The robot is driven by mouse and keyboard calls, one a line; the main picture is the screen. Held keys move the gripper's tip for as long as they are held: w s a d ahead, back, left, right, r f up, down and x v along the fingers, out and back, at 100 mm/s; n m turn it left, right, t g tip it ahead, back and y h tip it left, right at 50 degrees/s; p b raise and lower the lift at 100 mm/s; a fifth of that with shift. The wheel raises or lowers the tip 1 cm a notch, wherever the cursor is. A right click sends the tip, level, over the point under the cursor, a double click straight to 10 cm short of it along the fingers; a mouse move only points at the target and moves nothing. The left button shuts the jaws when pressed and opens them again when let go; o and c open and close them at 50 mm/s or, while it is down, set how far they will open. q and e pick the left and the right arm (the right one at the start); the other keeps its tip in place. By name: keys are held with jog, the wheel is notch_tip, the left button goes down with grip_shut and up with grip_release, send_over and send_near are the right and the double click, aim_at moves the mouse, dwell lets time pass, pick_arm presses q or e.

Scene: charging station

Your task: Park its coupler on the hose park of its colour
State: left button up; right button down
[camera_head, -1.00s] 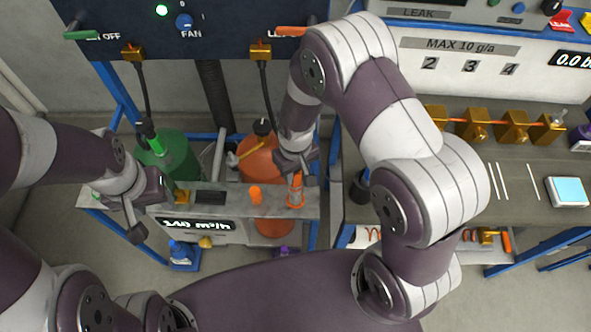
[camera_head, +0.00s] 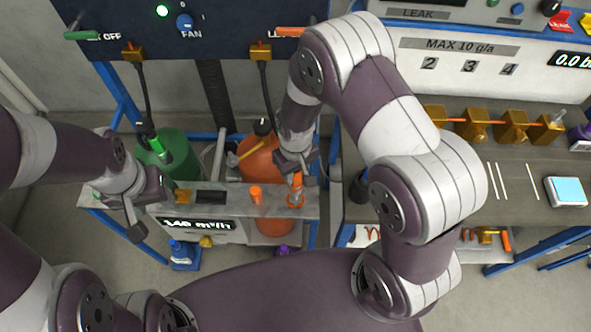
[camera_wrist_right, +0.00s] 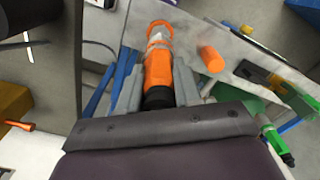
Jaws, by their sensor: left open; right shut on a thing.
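My right gripper (camera_head: 297,174) is shut on an orange coupler (camera_head: 297,187), which points down at the grey bench on the left. In the right wrist view the coupler (camera_wrist_right: 158,75) lies between both fingers, with a grey band and an orange ring (camera_wrist_right: 159,27) at its far end. That orange ring (camera_head: 295,203) also shows at bench level in the head view. I cannot tell whether the coupler is seated in it or just above it. A short orange post (camera_head: 256,194) stands to its left. My left gripper (camera_head: 150,208) is open and empty by the bench's left part.
A green cylinder (camera_head: 175,155) and an orange cylinder (camera_head: 258,157) stand behind the bench (camera_head: 225,209). A green coupler (camera_head: 152,140) hangs near the green cylinder. A second workbench (camera_head: 400,211) with brass fittings (camera_head: 475,131) is on the right.

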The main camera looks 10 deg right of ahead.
aim_at(296, 182)
jog(key=shift+f+b, duration=1.9)
jog(key=shift+f, duration=0.7)
jog(key=c, duration=0.7)
grip_release()
notch_tip(296, 182, up, 13)
jog(key=shift+f+b, duration=0.15)
jog(key=shift+b, duration=0.35)
jog(key=shift+s+f, duration=0.25)
jog(key=s+d+r+m+t, duration=0.1)
jog(key=s+d+r+m, duration=0.2)
jog(key=s+d, duration=0.4)
jog(key=shift+s+r, duration=0.4)
jog(key=shift+r, duration=0.3)
